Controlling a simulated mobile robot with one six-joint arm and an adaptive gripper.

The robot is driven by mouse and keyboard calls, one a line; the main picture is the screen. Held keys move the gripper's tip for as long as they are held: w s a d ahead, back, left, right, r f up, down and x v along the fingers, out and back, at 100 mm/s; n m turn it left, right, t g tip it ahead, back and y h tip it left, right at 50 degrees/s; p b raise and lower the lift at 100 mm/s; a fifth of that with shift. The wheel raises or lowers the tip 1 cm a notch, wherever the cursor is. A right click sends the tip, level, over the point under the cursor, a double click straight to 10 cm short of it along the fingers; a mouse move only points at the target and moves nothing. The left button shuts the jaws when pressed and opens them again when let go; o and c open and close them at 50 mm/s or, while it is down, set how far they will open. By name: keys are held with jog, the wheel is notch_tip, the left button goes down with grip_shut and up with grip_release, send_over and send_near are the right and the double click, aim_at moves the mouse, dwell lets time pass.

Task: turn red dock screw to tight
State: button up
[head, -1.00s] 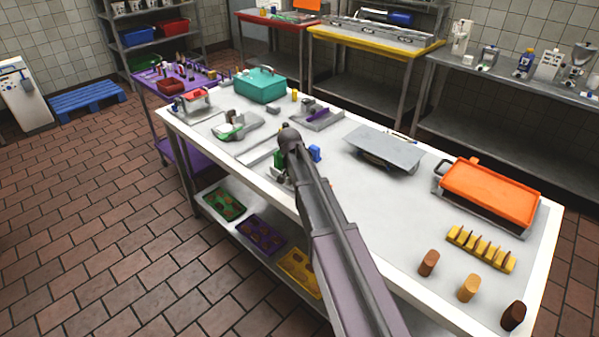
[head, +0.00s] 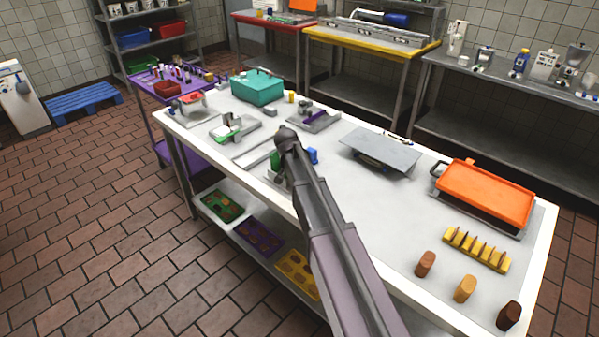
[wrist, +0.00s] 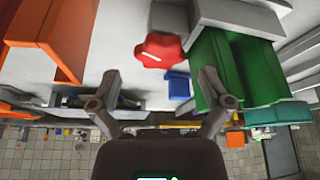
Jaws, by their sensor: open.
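The red dock screw (wrist: 162,48) is a red knob with a white mark. In the wrist view it sits under a grey block (wrist: 172,14), ahead of my gripper (wrist: 158,76) and roughly centred between its fingers. My gripper is open and empty, with a finger to either side and the knob beyond the fingertips. No contact with the knob shows. In the head view my arm hides the red screw and the gripper's fingers. A green part (wrist: 218,68) and a blue part (wrist: 179,85) lie close to the right of the knob in the wrist view.
The white table (head: 400,235) holds a grey plate stand (head: 380,152), an orange tray (head: 486,192), a yellow rack (head: 476,250) and a teal box (head: 257,87). The green part is close to my right finger in the wrist view. Open tabletop lies right of my arm.

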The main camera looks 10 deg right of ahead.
notch_tip(320, 180, up, 4)
jog(key=p, duration=0.4)
jog(key=shift+r, duration=0.25)
jog(key=shift+f+n, duration=0.1)
jog(key=shift+n, duration=0.2)
jog(key=shift+w+d+r+n+p, duration=0.1)
jog(key=shift+r+n+p, duration=0.45)
jog(key=shift+n, duration=0.45)
notch_tip(320, 180, up, 7)
jog(key=n+g+y+p, duration=0.2)
jog(key=n+p, duration=0.6)
jog(key=n, duration=0.7)
jog(key=shift+d+n+g+y, duration=0.35)
jog(key=shift+n+g+y, duration=0.05)
jog(key=shift+g, duration=0.3)
jog(key=shift+f, duration=0.15)
notch_tip(320, 180, down, 13)
jog(key=b, duration=1.3)
jog(key=shift+f+b, duration=0.2)
jog(key=shift+b, duration=0.1)
